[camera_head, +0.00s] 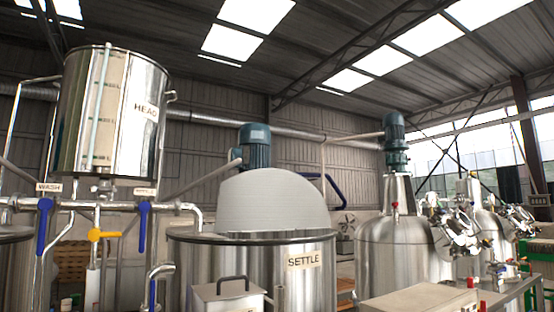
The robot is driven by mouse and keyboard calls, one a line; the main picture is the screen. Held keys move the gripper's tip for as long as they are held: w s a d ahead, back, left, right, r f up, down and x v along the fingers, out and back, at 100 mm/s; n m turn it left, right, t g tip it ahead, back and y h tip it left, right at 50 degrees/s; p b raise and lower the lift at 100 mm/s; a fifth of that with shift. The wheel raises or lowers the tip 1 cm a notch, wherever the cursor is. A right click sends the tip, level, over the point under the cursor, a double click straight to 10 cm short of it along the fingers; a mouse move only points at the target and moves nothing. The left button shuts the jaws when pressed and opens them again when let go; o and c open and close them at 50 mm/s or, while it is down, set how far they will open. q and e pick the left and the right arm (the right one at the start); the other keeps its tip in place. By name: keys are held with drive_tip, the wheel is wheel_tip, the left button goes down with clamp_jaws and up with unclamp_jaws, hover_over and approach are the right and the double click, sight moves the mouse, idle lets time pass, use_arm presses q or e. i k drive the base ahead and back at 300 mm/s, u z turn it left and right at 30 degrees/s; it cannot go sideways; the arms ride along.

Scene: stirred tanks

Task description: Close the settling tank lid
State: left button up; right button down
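The settling tank (305,275) is a steel cylinder labelled SETTLE, in the middle foreground of the head view. Its dark-edged rim (190,236) is seen nearly edge-on, so the inside of the tank is hidden. A pale grey, half-round lid (270,203) rises above the rim and appears to stand open. Its lower edge meets or passes behind the rim; I cannot tell which. Neither of my grippers shows in this view.
A HEAD tank (120,115) stands high on the left above pipes with blue valve handles (44,225) and a yellow one (104,235). A steel box with a handle (228,298) stands before the settling tank. Motor-topped vessel (395,245) stands right. A blue motor (255,145) is behind the lid.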

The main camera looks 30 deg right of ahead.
sight(262, 199)
drive_tip(key=u, duration=2.45)
drive_tip(key=k, duration=1.3)
drive_tip(key=z, duration=2.4)
